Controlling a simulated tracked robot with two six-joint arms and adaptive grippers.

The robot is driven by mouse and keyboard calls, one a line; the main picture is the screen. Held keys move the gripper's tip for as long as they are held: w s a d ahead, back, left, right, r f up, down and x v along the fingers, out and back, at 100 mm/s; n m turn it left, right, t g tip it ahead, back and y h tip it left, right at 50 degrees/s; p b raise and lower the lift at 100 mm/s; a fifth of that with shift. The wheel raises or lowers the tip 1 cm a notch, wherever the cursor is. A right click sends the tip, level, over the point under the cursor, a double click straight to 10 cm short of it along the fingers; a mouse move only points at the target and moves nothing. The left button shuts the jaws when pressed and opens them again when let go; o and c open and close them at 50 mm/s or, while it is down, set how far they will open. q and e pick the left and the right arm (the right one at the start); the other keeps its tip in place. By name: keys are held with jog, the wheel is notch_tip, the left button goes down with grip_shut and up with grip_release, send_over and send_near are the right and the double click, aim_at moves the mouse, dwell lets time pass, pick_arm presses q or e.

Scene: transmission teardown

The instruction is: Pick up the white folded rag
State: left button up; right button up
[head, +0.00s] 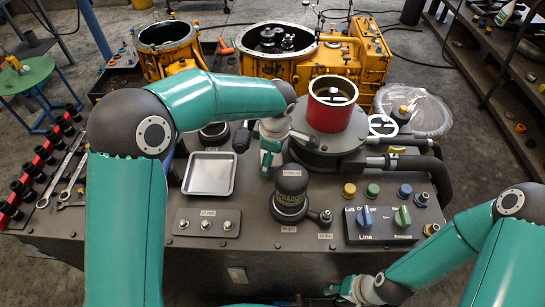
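I cannot make out a white folded rag anywhere in the head view. A shallow pale metal tray (209,174) with a raised rim lies on the dark bench top and looks empty. My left gripper (268,163) points down between this tray and the red cylinder, just behind a black domed device; its fingertips are partly hidden, so its opening does not show. My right gripper (347,290) is low at the bottom edge of the view, in front of the bench. It is partly cut off and its opening is unclear.
A red cylinder (330,112) stands on a grey round base. The black domed device (290,190) and a switch panel (381,225) are near the front edge. Yellow transmission housings (325,62) stand behind. Wrenches and sockets (40,170) line the left. A clear plastic bag (415,108) lies back right.

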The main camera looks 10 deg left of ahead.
pick_arm(q)
jog(key=shift+f, duration=0.1)
jog(key=shift+c, duration=0.2)
jog(key=c, duration=0.7)
jog(key=shift+c, duration=0.2)
notch_tip(320, 180, up, 20)
jog(key=shift+r, duration=0.1)
